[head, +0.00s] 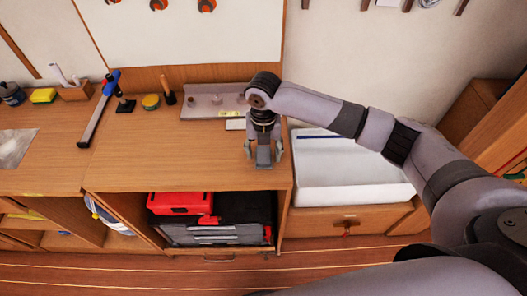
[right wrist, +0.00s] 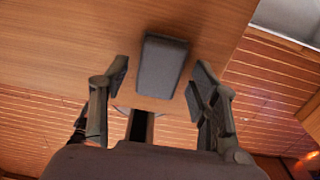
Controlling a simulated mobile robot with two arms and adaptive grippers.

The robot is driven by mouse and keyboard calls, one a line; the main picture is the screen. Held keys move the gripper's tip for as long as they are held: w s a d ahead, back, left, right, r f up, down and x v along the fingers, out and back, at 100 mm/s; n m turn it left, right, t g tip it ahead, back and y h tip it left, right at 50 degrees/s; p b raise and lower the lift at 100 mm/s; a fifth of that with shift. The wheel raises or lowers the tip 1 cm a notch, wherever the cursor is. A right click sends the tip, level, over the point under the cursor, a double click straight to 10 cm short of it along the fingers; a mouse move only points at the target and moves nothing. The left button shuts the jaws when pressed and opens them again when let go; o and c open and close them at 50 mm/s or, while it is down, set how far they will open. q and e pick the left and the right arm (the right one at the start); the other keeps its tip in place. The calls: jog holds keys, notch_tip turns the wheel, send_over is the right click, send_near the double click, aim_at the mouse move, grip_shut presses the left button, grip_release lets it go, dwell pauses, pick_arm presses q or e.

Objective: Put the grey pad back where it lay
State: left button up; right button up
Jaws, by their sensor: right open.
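The grey pad (head: 264,160) lies on the wooden bench top near its front right corner. It also shows in the right wrist view (right wrist: 164,66), flat on the wood close to the bench edge. My right gripper (head: 263,153) reaches down over the pad. In the right wrist view its fingers (right wrist: 160,78) are open, one on each side of the pad, with gaps between finger and pad. My left gripper is in neither view.
Behind my gripper lie a grey metal tray (head: 203,108) and a small pale block (head: 236,124). A blue-headed tool (head: 95,118), a yellow tin (head: 150,102) and a sponge (head: 43,96) are further left. A white recessed surface (head: 345,185) is to the right. The front middle bench is clear.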

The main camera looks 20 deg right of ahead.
aim_at(264, 154)
notch_tip(264, 154, up, 12)
jog(key=b, duration=0.2)
jog(key=shift+f, duration=0.25)
